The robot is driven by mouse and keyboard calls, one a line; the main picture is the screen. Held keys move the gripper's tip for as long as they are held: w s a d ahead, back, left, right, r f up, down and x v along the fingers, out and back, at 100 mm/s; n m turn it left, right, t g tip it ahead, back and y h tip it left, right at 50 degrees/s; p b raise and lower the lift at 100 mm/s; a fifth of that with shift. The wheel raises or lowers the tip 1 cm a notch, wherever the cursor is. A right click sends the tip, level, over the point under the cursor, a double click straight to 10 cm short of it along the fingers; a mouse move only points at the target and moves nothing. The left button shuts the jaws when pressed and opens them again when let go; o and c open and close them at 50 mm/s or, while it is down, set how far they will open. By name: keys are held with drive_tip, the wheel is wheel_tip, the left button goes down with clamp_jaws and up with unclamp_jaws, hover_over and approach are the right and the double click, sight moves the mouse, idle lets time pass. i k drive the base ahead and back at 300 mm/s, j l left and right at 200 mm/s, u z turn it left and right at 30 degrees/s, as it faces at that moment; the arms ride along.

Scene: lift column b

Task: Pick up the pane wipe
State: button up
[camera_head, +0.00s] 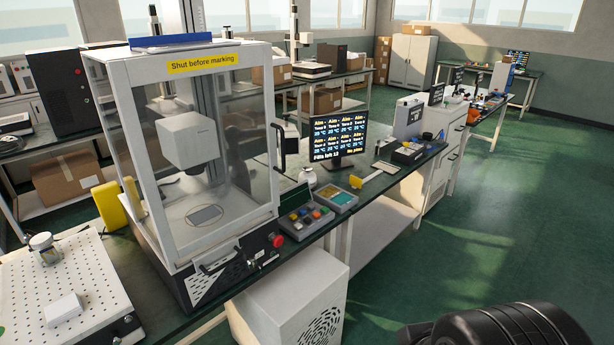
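I cannot tell for certain which thing is the pane wipe. A small yellow piece (355,182) sits at the edge of the bench, by the right grey tray. A larger yellow block (110,204) stands upright against the left side of the glazed marking cabinet. A small white block (63,309) lies on the perforated plate at the lower left. The cabinet (160,190) has a white frame, clear panes and a yellow label reading "Shut before marking"; its door looks closed. My gripper's fingers are not in view; only a dark part of my arm shows at the lower right.
Grey trays (307,220) of small coloured parts lie right of the cabinet. A monitor (338,138) stands behind them. A white ventilated unit (290,300) is under the bench. The perforated plate (90,265) fills the lower left. The green floor (470,235) at right is open.

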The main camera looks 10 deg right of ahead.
sight(69, 307)
drive_tip(key=u, duration=1.25)
drive_tip(key=i+j, duration=0.35)
drive_tip(key=i, duration=0.15)
drive_tip(key=i+j, duration=0.35)
drive_tip(key=i, duration=0.15)
drive_tip(key=i+j, duration=0.35)
drive_tip(key=i, duration=0.15)
